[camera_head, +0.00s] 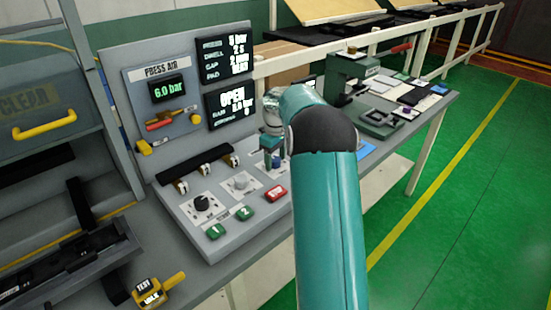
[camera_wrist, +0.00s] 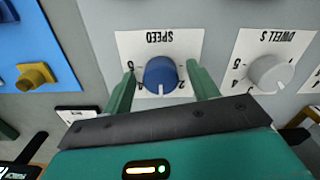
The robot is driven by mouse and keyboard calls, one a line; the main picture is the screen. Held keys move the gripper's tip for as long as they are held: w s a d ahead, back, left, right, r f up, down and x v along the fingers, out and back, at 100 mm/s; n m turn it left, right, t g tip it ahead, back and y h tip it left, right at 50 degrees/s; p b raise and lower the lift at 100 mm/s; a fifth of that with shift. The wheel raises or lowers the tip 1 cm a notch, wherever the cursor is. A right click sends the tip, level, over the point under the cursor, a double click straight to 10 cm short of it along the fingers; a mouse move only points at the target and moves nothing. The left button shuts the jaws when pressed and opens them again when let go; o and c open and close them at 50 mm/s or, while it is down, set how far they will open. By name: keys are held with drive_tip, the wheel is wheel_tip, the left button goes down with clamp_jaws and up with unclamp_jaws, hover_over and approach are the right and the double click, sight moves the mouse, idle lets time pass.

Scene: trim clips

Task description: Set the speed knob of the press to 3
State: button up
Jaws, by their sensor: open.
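The speed knob (camera_wrist: 160,74) is a blue dial on a white card (camera_wrist: 190,43) whose SPEED label appears upside down in the wrist view. Its white pointer line points toward the bottom of the picture, to the left of the printed 2. The number at the pointer's tip is not readable. My gripper (camera_wrist: 160,88) is open, with one green finger on each side of the knob; I cannot tell whether they touch it. In the head view my gripper (camera_head: 272,160) is over the right end of the knob row and hides most of the speed knob.
A pale grey dwell knob (camera_wrist: 270,73) sits close beside it; it also shows in the head view (camera_head: 240,181). A black knob (camera_head: 201,202), green buttons (camera_head: 216,231) and a red button (camera_head: 276,193) share the sloped panel. Displays (camera_head: 227,60) stand behind. A yellow knob (camera_wrist: 36,75) is at left.

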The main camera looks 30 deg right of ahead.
sight(276, 159)
wheel_tip(276, 159, up, 14)
drive_tip(key=shift+f, duration=0.2)
idle(0.5)
